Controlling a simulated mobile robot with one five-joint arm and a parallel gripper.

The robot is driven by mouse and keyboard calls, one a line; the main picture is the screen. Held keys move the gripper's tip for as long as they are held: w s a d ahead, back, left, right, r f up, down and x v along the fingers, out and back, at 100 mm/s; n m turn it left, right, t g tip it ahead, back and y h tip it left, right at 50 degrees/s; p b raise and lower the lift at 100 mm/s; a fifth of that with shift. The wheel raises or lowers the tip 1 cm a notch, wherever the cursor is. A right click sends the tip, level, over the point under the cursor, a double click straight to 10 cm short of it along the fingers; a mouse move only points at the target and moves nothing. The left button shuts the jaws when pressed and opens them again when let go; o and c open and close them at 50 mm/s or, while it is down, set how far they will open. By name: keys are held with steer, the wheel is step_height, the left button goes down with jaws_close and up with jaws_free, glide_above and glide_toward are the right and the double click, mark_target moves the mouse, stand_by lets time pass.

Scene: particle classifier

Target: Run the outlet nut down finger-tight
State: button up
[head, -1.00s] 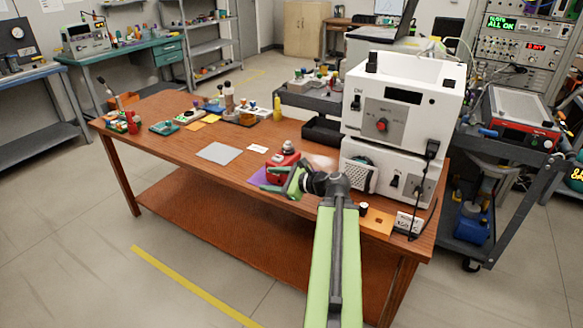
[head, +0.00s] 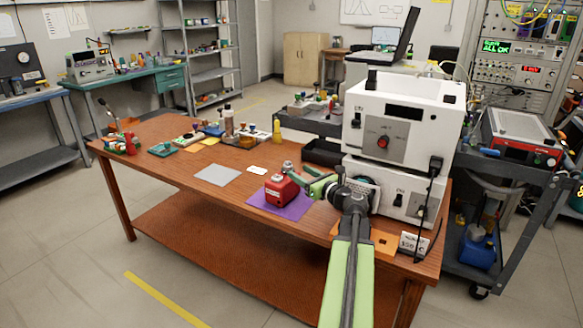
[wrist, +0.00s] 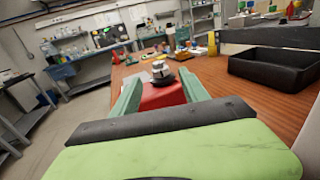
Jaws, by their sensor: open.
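A red block-shaped body (head: 280,191) stands on a purple mat (head: 262,206) near the table's front edge. A silver metal fitting, apparently the outlet nut (head: 287,168), sits on its top. The nut (wrist: 160,70) also shows in the wrist view, on a dark collar above the red body (wrist: 162,96). My gripper (head: 303,180) is to the right of the red body, near the height of its top. In the wrist view my gripper (wrist: 160,80) is open, with its green fingers either side of the red body and nut in the picture. I see no contact; the threads are hidden.
A white two-part instrument (head: 402,125) stands to the right, close to my arm. A black open tray (head: 322,153) lies behind the gripper. A grey plate (head: 217,175) and a white card (head: 257,170) lie left. Bottles and small parts line the back edge.

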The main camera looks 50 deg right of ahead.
mark_target(291, 167)
steer(key=w, duration=0.6)
steer(key=shift+w+d, duration=0.15)
steer(key=shift+d, duration=0.2)
